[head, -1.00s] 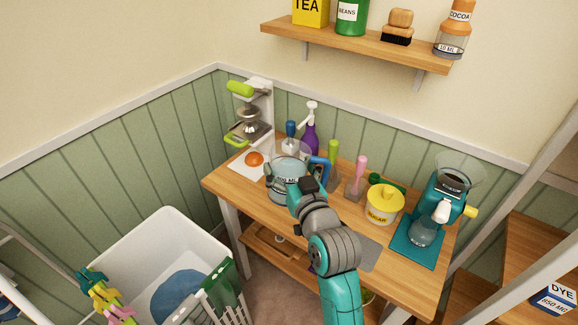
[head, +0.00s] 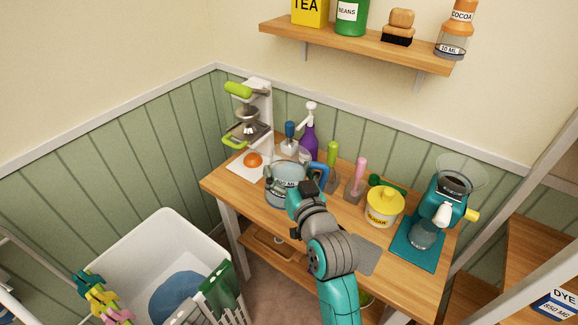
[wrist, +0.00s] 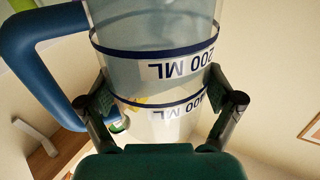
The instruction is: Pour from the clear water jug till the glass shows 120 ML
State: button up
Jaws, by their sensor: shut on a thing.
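The clear water jug (head: 284,196) is at the left part of the table in the head view, with its blue handle (head: 321,174) to the right. My gripper (wrist: 163,103) is shut on the jug's sides, one finger on each side. In the wrist view, the jug (wrist: 150,30) shows upside-down 200 ML and 400 ML marks and bluish water; its blue handle (wrist: 30,50) is at left. A clear round vessel (head: 297,153) shows just behind the jug; I cannot tell whether it is the glass, and no 120 ML mark is readable.
A juicer (head: 250,115), an orange (head: 252,160) and a purple pump bottle (head: 310,140) stand at the back left. Green and pink handled tools (head: 358,178), a sugar pot (head: 383,210) and a teal grinder (head: 445,205) are to the right. A grey mat (head: 366,255) lies bare.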

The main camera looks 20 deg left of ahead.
jog(key=shift+s+a+f+m, duration=0.1)
jog(key=shift+f+m, duration=0.3)
jog(key=shift+f, duration=0.15)
jog(key=shift+s+a+r+m, duration=0.1)
jog(key=shift+r+m, duration=0.35)
jog(key=shift+m, duration=0.3)
jog(key=shift+s+a+r+m, duration=0.1)
jog(key=shift+r+m, duration=0.35)
jog(key=shift+m, duration=0.3)
jog(key=shift+r+m, duration=0.15)
jog(key=shift+m, duration=0.15)
jog(key=shift+f+m, duration=0.5)
jog(key=shift+m, duration=0.2)
jog(key=shift+f+m, duration=0.7)
jog(key=shift+f, duration=0.3)
jog(key=shift+f+m, duration=0.25)
jog(key=shift+m, duration=0.35)
jog(key=shift+w, duration=0.1)
jog(key=shift+r, duration=0.15)
